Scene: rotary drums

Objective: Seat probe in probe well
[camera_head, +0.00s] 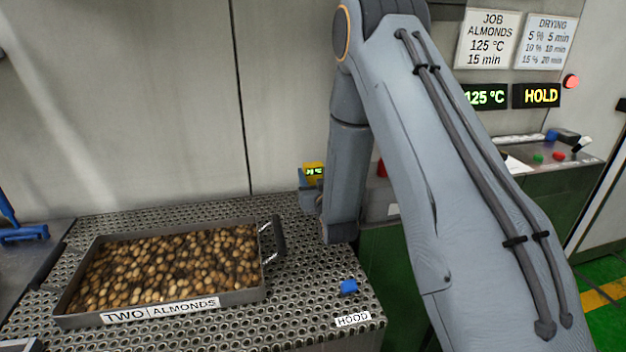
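A small yellow device (313,170) with a lit green display, possibly the probe's head, shows just left of my lower arm link. Its reading is too small to make out, and its lower part is hidden. My gripper (311,194) seems to be the blue-grey part directly below the yellow device, beside my wrist. Its fingers cannot be made out, so I cannot tell whether it is open or shut on the device. I cannot make out a probe well. A pan of almonds (160,312), labelled TWO ALMONDS, sits on the perforated table (305,265).
Displays on the right read 125 °C (485,97) and HOLD (536,95). A control panel (535,154) stands below. My arm covers the middle right.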

